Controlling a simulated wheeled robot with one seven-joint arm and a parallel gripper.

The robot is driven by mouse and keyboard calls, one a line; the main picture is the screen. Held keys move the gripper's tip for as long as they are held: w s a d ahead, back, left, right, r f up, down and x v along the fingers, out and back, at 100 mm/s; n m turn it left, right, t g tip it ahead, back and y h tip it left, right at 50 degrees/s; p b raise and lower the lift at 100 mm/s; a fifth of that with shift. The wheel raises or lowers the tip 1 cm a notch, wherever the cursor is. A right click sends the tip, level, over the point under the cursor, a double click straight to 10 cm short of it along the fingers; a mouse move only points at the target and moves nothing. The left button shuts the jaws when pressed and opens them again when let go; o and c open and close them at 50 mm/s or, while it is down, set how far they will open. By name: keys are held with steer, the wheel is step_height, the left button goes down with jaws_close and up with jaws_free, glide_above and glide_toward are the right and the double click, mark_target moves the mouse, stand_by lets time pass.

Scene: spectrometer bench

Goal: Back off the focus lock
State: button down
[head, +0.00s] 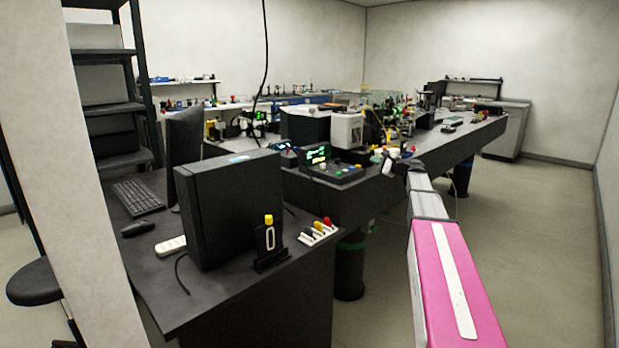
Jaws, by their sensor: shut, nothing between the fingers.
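No part that I can surely pick out as the focus lock shows in the head view. A small black upright plate with a pale slot and a yellow knob on top (268,240) stands on the near dark desk; I cannot tell whether it is the lock. My arm reaches from the lower right toward the long bench (350,196). My gripper (413,163) is small and dark at the arm's far end, near the bench's front edge. It is shut and seems empty; its fingers are hard to make out.
The near desk (225,300) holds a black computer case (228,208), a monitor (184,145), a keyboard (138,196) and a small rack of coloured-top items (318,232). Instruments crowd the long bench. A stool (40,284) stands at left. The floor (545,240) at right is clear.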

steer(key=shift+w+a+f+g, duration=0.15)
steer(key=shift+a+f+g, duration=0.15)
steer(key=shift+a+f, duration=0.45)
steer(key=shift+s+a+r, duration=0.2)
steer(key=shift+s+d, duration=0.25)
steer(key=shift+s, duration=0.3)
steer(key=v, duration=0.5)
steer(key=shift+w+d+r, duration=0.1)
steer(key=shift+r, duration=0.1)
steer(key=shift+d, duration=0.1)
